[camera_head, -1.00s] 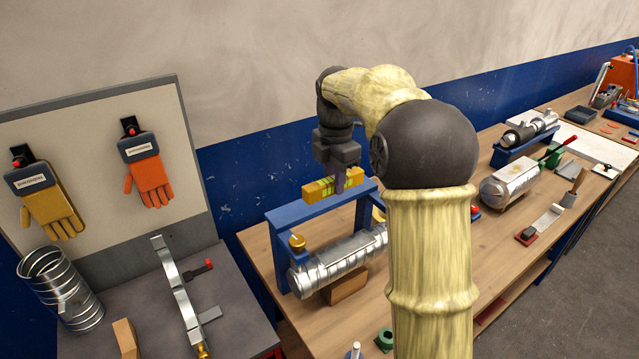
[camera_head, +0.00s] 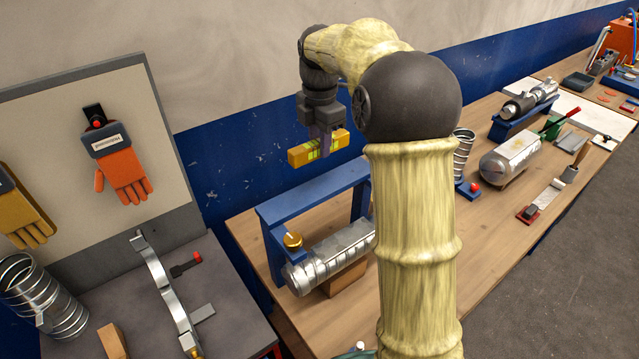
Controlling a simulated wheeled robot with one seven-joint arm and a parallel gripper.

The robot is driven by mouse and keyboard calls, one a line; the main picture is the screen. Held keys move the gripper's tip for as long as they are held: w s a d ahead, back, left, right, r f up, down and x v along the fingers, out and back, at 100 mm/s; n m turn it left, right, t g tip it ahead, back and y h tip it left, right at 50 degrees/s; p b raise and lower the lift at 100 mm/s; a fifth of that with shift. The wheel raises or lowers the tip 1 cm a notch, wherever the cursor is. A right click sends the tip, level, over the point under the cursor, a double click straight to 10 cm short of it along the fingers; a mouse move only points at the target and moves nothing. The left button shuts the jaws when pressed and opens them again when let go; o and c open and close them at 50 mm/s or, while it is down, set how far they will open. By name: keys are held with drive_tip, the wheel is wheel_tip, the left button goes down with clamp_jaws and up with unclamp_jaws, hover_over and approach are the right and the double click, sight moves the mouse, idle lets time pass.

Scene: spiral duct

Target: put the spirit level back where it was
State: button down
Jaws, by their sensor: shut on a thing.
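The spirit level (camera_head: 308,153) is a short yellow bar with greenish windows. My gripper (camera_head: 325,148) is shut on it from above and holds it roughly level in the air. It appears above the blue frame (camera_head: 313,192), with a visible gap between them. The blue frame stands over a silver spiral duct (camera_head: 335,253) on the wooden bench. The duct rests on a wooden block (camera_head: 345,280). My arm hides part of the bench to the right of the frame.
At left, a grey table holds a curved metal piece (camera_head: 165,290), a red-tipped tool (camera_head: 187,264) and a coiled duct (camera_head: 45,295). Gloves (camera_head: 122,170) hang on the board behind. To the right, the bench (camera_head: 480,225) carries another duct (camera_head: 508,158) and several tools.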

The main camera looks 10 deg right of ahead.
drive_tip(key=p, duration=0.1)
hover_over(320, 187)
wheel_tip(320, 187, down, 6)
drive_tip(key=shift+f, duration=0.1)
drive_tip(key=shift+f+p, duration=0.7)
drive_tip(key=shift+f, duration=1.1)
drive_tip(key=shift+f, duration=0.2)
drive_tip(key=c, duration=1.2)
unclamp_jaws()
drive_tip(key=shift+o, duration=0.2)
